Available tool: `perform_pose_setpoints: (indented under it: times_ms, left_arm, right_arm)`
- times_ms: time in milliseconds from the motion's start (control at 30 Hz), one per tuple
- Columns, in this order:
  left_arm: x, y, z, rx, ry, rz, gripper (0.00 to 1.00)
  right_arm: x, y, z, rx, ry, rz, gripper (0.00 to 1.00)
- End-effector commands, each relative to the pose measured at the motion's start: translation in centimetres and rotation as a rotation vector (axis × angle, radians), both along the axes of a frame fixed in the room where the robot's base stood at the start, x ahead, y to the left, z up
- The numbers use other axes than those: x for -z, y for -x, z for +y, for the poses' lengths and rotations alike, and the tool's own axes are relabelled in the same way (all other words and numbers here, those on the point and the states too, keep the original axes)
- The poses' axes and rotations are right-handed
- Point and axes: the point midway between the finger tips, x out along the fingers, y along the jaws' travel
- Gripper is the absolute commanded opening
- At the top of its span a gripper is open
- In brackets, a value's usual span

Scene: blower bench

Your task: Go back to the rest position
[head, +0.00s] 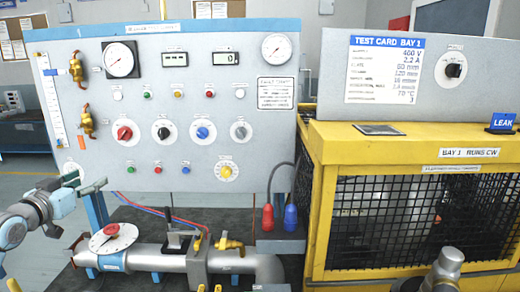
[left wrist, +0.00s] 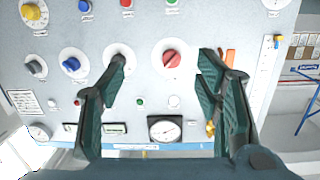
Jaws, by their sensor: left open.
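My left gripper (head: 88,186) is at the left of the head view, in front of the lower left edge of the grey control panel (head: 245,100). Its green fingers are apart with nothing between them. In the left wrist view the open gripper (left wrist: 163,66) faces the panel, which appears upside down. The red knob (left wrist: 172,58) shows in the gap between the fingers, with clear space visible around it. My right gripper does not show; a grey rounded link at the bottom right of the head view seems to be part of my right arm.
A yellow mesh cage (head: 400,150) stands at the right.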

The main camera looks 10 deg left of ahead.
Motion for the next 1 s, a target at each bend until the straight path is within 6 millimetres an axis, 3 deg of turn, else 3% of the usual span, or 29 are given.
perform_pose_setpoints:
  times_ms: [233,367,467,567,600,700,800,1000]
  left_arm:
    - [6.9,0.1,-4.1,0.053,-0.029,0.135,0.58]
    - [12.7,1.1,-7.6,0.094,-0.054,0.248,0.58]
    - [18.0,2.9,-10.9,0.131,-0.074,0.354,0.58]
    - [24.5,6.6,-15.0,0.169,-0.094,0.490,0.58]
    - [27.0,8.6,-16.7,0.180,-0.100,0.550,0.58]
    - [32.0,14.1,-20.1,0.193,-0.108,0.685,0.58]
    - [35.1,19.2,-22.4,0.184,-0.105,0.796,0.58]
    - [38.1,28.5,-25.1,0.127,-0.078,0.983,0.58]
  right_arm:
    - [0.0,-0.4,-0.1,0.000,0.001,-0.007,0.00]
    - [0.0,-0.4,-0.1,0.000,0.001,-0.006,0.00]
    - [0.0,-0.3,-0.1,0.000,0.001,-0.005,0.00]
    - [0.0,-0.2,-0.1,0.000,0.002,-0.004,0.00]
    - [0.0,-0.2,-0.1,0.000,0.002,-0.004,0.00]
    - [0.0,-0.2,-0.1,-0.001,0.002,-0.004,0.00]
    - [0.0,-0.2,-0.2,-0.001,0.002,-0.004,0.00]
    - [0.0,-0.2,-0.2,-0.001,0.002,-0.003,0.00]
